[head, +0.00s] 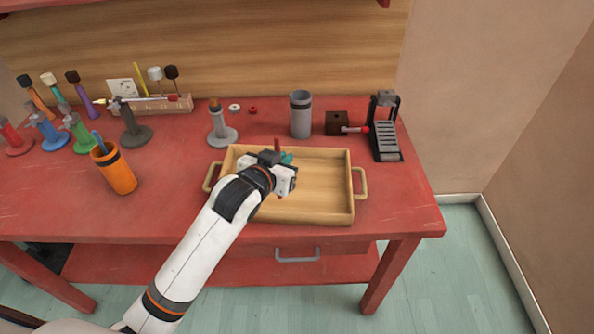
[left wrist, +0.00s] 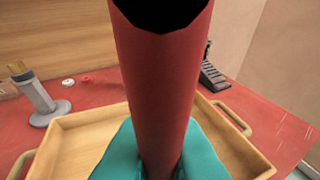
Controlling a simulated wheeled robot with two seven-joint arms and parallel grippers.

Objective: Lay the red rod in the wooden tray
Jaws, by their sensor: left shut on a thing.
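The wooden tray (head: 325,195) lies on the red table, a shallow box with a handle at each side; part of it also shows in the left wrist view (left wrist: 72,150). My left gripper (head: 285,160) is over the tray, its teal fingertips shut on the red rod (left wrist: 163,90). The rod stands roughly upright in the fingers, its top close to the wrist camera. In the head view only a short red piece of the rod (head: 277,146) shows above the gripper; its lower end is hidden. I cannot tell whether it touches the tray floor. My right gripper is not in view.
A grey holder (head: 221,128) and a grey cup (head: 300,117) stand behind the tray. A black stepped stand (head: 385,130) is at the right. An orange cup (head: 114,170) and several coloured holders are at the left. The tray's right part looks empty.

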